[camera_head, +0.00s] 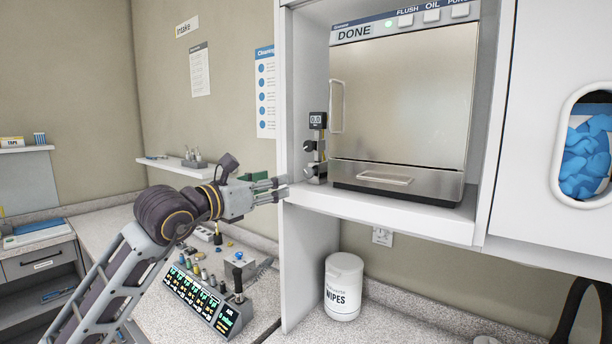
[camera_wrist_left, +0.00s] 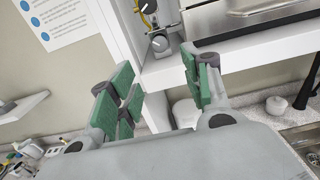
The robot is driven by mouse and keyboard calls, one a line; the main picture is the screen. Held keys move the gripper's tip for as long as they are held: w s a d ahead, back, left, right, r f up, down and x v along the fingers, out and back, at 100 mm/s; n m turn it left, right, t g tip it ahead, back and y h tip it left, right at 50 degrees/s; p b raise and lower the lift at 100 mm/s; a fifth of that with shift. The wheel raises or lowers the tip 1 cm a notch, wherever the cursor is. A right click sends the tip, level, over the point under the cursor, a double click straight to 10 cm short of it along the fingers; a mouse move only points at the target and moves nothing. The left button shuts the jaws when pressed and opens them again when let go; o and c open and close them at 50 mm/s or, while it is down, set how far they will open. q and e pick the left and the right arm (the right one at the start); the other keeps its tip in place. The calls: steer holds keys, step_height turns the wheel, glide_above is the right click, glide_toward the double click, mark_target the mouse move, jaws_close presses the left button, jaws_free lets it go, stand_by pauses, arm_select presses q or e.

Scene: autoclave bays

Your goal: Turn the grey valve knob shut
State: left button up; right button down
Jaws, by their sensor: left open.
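A slim valve post with a small gauge reading 0.0 (camera_head: 317,120) stands left of the steriliser.
The steriliser (camera_head: 400,110) reads DONE and stands on a white shelf (camera_head: 400,212). A shelf side panel (camera_head: 310,255) drops below the post. A control console (camera_head: 200,295) and a wipes tub (camera_head: 343,285) stand on the counter below.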

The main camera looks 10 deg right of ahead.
mark_target(307, 174)
arm_select(q)
steer(key=shift+w+d, duration=0.1)
steer(key=shift+w, duration=0.05)
steer(key=p+x, duration=0.4)
steer(key=x, duration=0.6)
steer(key=shift+w+d, duration=0.1)
steer(key=shift+d, duration=0.05)
steer(key=shift+p+x, duration=0.6)
steer(key=shift+x, duration=0.95)
steer(key=shift+c, duration=0.3)
steer(key=c, duration=1)
